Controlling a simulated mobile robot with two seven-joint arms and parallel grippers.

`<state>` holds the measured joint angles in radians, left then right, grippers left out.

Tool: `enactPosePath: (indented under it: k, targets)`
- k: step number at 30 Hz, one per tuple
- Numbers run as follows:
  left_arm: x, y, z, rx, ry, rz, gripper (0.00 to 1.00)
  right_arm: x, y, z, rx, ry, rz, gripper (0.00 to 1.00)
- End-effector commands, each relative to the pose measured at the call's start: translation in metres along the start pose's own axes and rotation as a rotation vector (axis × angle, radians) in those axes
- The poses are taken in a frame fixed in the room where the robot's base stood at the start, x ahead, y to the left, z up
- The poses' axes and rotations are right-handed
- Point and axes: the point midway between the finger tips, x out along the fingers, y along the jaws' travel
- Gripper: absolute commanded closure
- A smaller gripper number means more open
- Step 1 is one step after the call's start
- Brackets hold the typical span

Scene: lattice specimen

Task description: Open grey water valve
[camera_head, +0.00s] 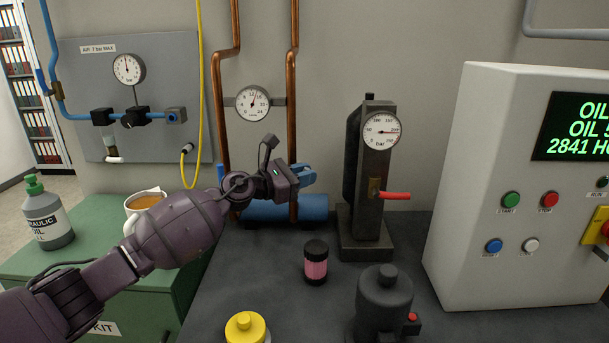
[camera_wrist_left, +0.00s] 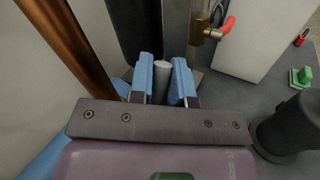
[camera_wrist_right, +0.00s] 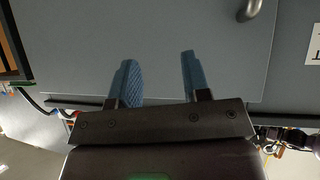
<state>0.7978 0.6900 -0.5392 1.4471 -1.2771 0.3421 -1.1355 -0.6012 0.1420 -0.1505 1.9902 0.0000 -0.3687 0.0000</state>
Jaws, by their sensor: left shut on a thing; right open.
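My left gripper (camera_head: 303,176) is at the right copper pipe (camera_head: 292,95), above the blue cylinder. In the left wrist view its blue fingers (camera_wrist_left: 163,72) are shut on a short grey rod (camera_wrist_left: 162,84), which looks like the grey valve's handle. The valve's body is hidden behind the gripper in the head view. My right gripper (camera_wrist_right: 158,65) is open and empty, facing a flat grey panel (camera_wrist_right: 160,30). It does not show in the head view.
A dark gauge stand (camera_head: 375,160) with a red lever (camera_head: 395,195) stands right of the left gripper. A blue cylinder (camera_head: 285,207) lies below it. A pink-banded jar (camera_head: 316,263), a yellow-topped item (camera_head: 245,328) and a dark canister (camera_head: 383,300) occupy the bench front.

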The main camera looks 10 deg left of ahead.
Motion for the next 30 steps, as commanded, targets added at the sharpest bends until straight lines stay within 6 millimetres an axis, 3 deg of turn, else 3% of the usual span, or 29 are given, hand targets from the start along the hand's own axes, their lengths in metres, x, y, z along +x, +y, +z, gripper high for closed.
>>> enactPosePath:
  k: [12,30]
  targets:
    - [-0.006,0.004,-0.006,-0.079,-0.117,0.029,1.0,0.017,-0.005,0.033,-0.003,-0.037,-0.007,0.57]
    - [-0.025,0.016,-0.002,-0.24,-0.382,0.097,1.0,0.043,-0.012,0.058,-0.026,-0.064,-0.029,0.57]
